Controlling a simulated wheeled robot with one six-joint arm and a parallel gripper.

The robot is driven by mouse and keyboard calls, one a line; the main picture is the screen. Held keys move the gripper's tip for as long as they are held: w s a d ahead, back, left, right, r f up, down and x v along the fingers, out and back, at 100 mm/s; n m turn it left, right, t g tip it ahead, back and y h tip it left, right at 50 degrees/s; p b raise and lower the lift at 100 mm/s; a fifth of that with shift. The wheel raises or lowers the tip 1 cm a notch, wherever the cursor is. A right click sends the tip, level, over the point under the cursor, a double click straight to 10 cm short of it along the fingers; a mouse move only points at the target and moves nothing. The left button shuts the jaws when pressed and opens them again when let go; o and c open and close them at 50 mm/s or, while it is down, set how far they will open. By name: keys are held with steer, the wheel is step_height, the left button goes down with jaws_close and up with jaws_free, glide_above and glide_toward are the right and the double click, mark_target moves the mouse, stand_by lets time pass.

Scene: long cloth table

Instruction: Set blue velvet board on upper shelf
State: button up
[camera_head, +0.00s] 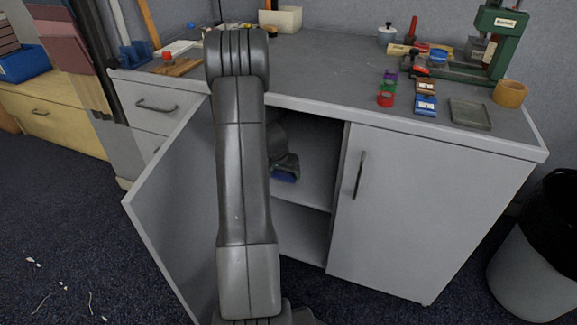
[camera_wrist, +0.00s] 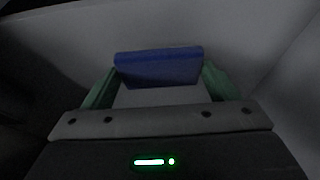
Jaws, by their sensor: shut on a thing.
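The blue velvet board (camera_wrist: 158,68) is between the two green fingers of my gripper (camera_wrist: 157,88) in the wrist view. My gripper is shut on it. In the head view a small blue part of the board (camera_head: 284,176) shows below my wrist, inside the open cabinet. The upper shelf (camera_head: 305,190) is the pale grey board inside the cabinet, and the blue board is just above or on it; I cannot tell if they touch. My arm hides much of the cabinet opening and the gripper's fingers in the head view.
The left cabinet door (camera_head: 165,215) stands open; the right door (camera_head: 425,215) is shut. A lower compartment (camera_head: 300,240) lies under the shelf. The worktop (camera_head: 330,70) above holds a green press (camera_head: 497,40) and several small items. A bin (camera_head: 540,250) stands at the right.

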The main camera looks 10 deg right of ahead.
steer(key=w+d, duration=0.2)
steer(key=w, duration=0.1)
steer(key=shift+w+d+f, duration=0.1)
steer(key=shift+w+d, duration=0.1)
steer(key=shift+w, duration=0.1)
steer(key=shift+f+b, duration=0.8)
steer(key=shift+f, duration=0.9)
steer(key=shift+f, duration=0.15)
steer(key=o, duration=0.9)
steer(key=shift+r, duration=0.5)
steer(key=p+v, duration=0.2)
steer(key=v, duration=0.5)
